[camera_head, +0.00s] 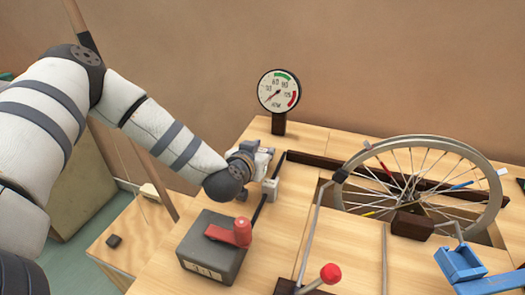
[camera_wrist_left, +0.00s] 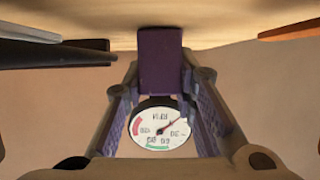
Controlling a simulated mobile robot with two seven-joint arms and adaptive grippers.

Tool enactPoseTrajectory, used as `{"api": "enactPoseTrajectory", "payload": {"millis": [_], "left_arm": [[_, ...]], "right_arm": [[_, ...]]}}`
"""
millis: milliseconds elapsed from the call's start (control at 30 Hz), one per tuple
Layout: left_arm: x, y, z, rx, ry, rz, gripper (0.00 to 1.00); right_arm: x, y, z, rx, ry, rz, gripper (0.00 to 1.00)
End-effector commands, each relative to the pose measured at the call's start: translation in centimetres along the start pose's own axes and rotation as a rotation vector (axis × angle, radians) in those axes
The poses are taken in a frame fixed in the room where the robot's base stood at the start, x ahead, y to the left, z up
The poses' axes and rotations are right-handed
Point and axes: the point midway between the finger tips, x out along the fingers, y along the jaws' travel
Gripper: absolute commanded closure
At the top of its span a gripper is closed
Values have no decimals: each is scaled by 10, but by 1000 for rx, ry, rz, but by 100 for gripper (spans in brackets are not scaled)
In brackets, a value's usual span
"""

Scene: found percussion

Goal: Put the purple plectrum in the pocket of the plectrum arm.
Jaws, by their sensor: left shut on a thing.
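The purple plectrum (camera_wrist_left: 160,62) is a flat upright plate in the left wrist view, between the tips of my left gripper (camera_wrist_left: 161,82). In the head view that gripper (camera_head: 262,158) is above the left part of the wooden bench, left of the spoked wheel; the plectrum cannot be made out there. The gripper is shut on the plectrum. A thin metal arm with a dark end piece (camera_head: 340,175) reaches the wheel's left rim; it looks like the plectrum arm, but its pocket cannot be made out. My right gripper is not in view.
A round dial gauge (camera_head: 279,91) stands behind the gripper. The spoked wheel (camera_head: 480,160) is to the right. A grey box (camera_head: 205,262) with a red handle, a red-knobbed lever (camera_head: 330,274) and a blue part (camera_head: 460,264) stand nearer. Bare bench lies between them.

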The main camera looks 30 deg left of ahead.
Motion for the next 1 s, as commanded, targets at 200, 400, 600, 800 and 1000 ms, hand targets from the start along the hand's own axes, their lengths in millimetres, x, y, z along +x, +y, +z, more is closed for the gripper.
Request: {"api": "enactPoseTrajectory", "payload": {"millis": [200, 400, 600, 800, 1000], "left_arm": [[1, 0, 2, 1, -1, 0, 55], [0, 0, 1, 0, -1, 0, 55], [-30, 1, -9, -1, 8, 3, 55], [-68, 1, -7, 0, 6, 3, 55], [-77, 0, -3, 1, 0, 0, 55]], "right_arm": [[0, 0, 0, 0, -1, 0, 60], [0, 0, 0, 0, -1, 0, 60], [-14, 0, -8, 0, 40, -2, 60], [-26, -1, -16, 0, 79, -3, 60], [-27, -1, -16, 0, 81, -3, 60]]}}
